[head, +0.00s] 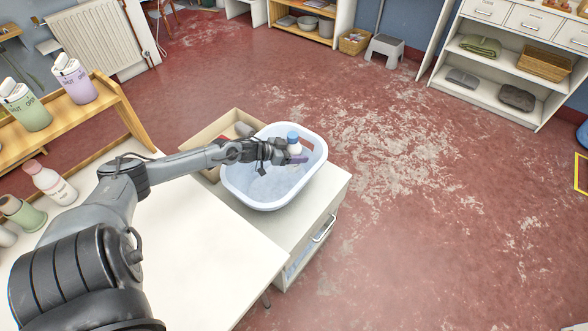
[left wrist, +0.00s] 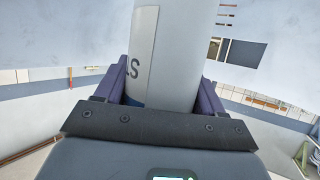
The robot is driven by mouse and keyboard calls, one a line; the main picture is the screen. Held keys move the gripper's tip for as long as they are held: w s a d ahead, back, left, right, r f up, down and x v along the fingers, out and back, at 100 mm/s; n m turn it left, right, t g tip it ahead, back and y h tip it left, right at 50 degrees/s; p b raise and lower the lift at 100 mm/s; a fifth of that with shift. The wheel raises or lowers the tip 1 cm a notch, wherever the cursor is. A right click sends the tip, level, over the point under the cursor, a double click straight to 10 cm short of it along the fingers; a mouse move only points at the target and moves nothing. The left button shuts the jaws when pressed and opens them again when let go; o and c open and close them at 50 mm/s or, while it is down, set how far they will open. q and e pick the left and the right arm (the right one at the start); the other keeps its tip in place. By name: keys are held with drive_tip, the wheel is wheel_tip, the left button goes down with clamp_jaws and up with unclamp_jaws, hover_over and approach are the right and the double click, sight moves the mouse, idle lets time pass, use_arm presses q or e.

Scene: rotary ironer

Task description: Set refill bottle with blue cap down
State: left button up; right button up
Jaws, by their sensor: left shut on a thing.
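The refill bottle with the blue cap (head: 293,139) is in my left gripper (head: 295,158), over the light blue tub (head: 262,203) in the head view. The bottle looks about upright. In the left wrist view the pale bottle body (left wrist: 178,50) with a label stands between the two purple fingers (left wrist: 160,85), which are shut on it. Its base is hidden, so I cannot tell whether it touches the tub. My right gripper is not in view.
The tub stands on a white cabinet (head: 325,195) beside a cardboard box (head: 215,130). A white table (head: 200,270) lies in front. Other bottles (head: 75,82) stand on a wooden shelf (head: 105,92) at the left. The red floor (head: 400,200) at the right is clear.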

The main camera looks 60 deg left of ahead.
use_arm(q)
wheel_tip(320, 180, down, 2)
drive_tip(key=shift+w, duration=0.15)
drive_tip(key=shift+f+b, duration=0.3)
drive_tip(key=shift+f, duration=0.15)
wheel_tip(320, 180, down, 3)
drive_tip(key=shift+r+b, duration=0.1)
drive_tip(key=shift+b, duration=0.45)
drive_tip(key=shift+f, duration=0.2)
drive_tip(key=shift+f, duration=0.1)
drive_tip(key=o, duration=1)
drive_tip(key=shift+o, duration=0.2)
